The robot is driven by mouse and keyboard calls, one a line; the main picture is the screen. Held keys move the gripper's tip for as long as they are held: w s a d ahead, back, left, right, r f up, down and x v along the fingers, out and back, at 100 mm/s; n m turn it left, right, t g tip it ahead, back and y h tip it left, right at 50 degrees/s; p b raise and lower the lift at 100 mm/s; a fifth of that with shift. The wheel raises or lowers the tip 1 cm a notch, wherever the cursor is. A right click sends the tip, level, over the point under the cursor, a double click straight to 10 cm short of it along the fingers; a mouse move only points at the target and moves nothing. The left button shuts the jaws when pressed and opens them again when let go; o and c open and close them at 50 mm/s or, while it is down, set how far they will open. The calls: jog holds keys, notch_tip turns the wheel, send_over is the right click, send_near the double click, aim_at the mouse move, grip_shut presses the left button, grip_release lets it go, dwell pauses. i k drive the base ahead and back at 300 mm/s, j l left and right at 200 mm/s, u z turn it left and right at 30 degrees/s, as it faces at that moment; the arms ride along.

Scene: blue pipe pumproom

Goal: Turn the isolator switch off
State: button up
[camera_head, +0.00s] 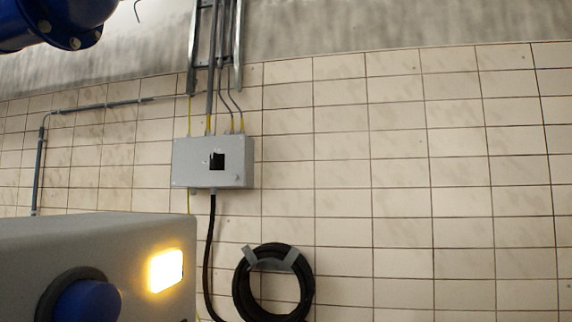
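A grey wall box (183,166) with a black square (217,160) on its front hangs on the tiled wall, left of centre. A small pale mark shows beside the square. I cannot tell whether this is the isolator switch or how it is set. In the near lower left stands a grey housing (60,250) with a blue round knob (88,302) in a dark ring, cut by the lower edge. A lit yellow lamp (166,270) is on the same face. I cannot tell the knob's setting. My gripper is not in view.
Grey conduits (213,60) run down into the wall box from above. A black cable (211,240) drops from it. A coiled black hose (272,285) hangs at the lower middle. A blue pipe flange (75,25) is at the upper left. The right wall is bare.

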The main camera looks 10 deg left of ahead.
aim_at(214, 161)
jog(key=i+l, duration=0.25)
jog(key=i, duration=0.15)
jog(key=i+l+z, duration=0.1)
jog(key=i+l, duration=0.2)
jog(key=i+u, duration=0.75)
jog(key=u, duration=0.2)
